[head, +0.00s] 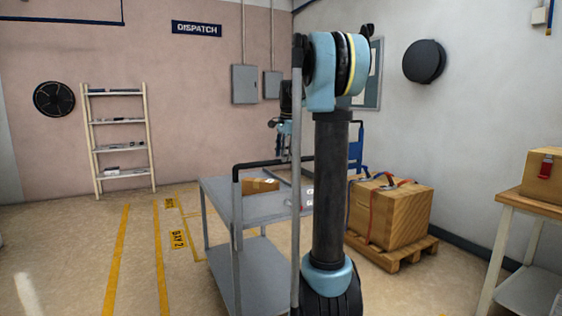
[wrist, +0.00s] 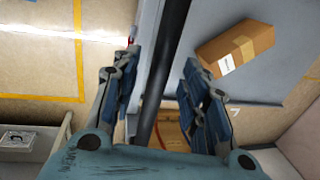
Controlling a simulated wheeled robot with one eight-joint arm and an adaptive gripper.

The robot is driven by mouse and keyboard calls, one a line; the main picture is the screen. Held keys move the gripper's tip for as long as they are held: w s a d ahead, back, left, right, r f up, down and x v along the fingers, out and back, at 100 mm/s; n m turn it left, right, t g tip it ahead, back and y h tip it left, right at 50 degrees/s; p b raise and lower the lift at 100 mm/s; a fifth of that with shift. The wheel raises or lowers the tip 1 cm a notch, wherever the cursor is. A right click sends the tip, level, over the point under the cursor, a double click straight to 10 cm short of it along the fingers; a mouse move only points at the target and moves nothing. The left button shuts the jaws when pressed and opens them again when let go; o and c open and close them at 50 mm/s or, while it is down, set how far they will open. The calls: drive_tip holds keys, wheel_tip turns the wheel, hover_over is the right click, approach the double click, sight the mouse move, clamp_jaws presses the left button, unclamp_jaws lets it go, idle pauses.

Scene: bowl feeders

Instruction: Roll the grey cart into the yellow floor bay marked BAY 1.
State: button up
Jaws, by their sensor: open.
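The grey cart (head: 222,205) stands in the middle of the head view, with an upper deck and a lower shelf. Its black-gripped handle (head: 268,164) rises at the near end. My gripper (head: 283,128) is above the cart in the head view, partly hidden by my arm. In the wrist view my gripper (wrist: 162,62) is open, and a black bar (wrist: 168,60) runs between its fingers; I cannot tell whether they touch it. A yellow-outlined floor bay (head: 187,216) lies left of the cart. One floor label reads BAY 2 (head: 178,240); a farther label (head: 169,203) is too small to read fully.
A cardboard box (head: 261,185) lies on the cart's deck. A strapped wooden crate (head: 402,215) on a pallet (head: 392,255) stands right of the cart. A workbench (head: 540,203) is at far right. A shelf rack (head: 120,145) stands at the back wall. Floor left of the cart is clear.

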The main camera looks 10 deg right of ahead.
drive_tip(key=shift+w+f, duration=0.2)
drive_tip(key=shift+f, duration=1)
drive_tip(key=shift+c, duration=0.3)
